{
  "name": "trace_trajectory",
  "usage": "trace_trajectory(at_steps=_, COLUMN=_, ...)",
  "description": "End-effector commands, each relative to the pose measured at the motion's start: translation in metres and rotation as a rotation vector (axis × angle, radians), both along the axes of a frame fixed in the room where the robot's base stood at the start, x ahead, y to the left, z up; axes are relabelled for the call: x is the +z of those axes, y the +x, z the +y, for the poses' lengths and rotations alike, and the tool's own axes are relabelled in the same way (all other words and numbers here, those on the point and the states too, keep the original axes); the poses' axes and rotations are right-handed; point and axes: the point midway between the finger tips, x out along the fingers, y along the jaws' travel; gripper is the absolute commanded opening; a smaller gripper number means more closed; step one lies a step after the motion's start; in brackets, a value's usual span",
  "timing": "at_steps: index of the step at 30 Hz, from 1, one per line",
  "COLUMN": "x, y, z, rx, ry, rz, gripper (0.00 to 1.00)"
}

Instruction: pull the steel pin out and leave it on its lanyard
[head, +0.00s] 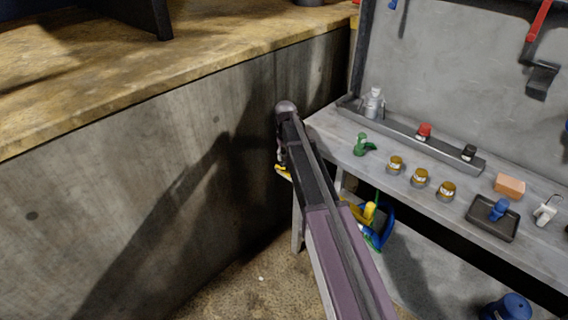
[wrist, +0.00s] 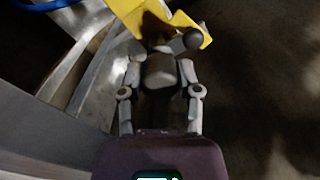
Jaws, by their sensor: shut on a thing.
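In the wrist view my gripper (wrist: 160,62) is shut, its two fingers closed on a short grey piece that I take for the steel pin (wrist: 160,74). Just beyond it is a yellow bracket (wrist: 134,12), with a dark round knob (wrist: 193,39) near its right end. The area between pin and bracket is in deep shadow, so I cannot tell whether the pin is still in a hole. I cannot make out the lanyard. In the head view my own arm hides the gripper and the pin; only a bit of yellow (head: 283,170) shows beside the arm.
A concrete wall (head: 120,200) with a wooden top stands close on the left. A grey workbench (head: 330,130) on the right carries small jars, a sponge and a tray (head: 478,221). A blue and yellow item (head: 372,212) is under the bench.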

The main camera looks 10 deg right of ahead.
Motion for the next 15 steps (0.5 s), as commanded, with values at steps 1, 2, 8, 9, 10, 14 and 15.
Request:
trace_trajectory(at_steps=1, x=0.0000, y=-0.0001, z=0.0002, rx=0.000, ry=0.000, rz=0.000, gripper=0.00)
trace_trajectory(at_steps=2, x=0.0001, y=-0.0001, z=0.0002, rx=0.000, ry=0.000, rz=0.000, gripper=0.00)
trace_trajectory(at_steps=8, x=0.0019, y=0.0000, z=0.0003, rx=0.000, ry=0.001, rz=0.000, gripper=0.00)
trace_trajectory(at_steps=9, x=0.0024, y=0.0001, z=0.0003, rx=0.000, ry=0.000, rz=0.000, gripper=0.00)
trace_trajectory(at_steps=10, x=0.0028, y=0.0001, z=0.0003, rx=0.000, ry=0.000, rz=0.000, gripper=0.00)
trace_trajectory(at_steps=14, x=0.0041, y=0.0001, z=0.0002, rx=0.000, ry=0.000, rz=0.000, gripper=0.00)
trace_trajectory(at_steps=15, x=0.0046, y=0.0002, z=0.0002, rx=0.000, ry=0.000, rz=0.000, gripper=0.00)
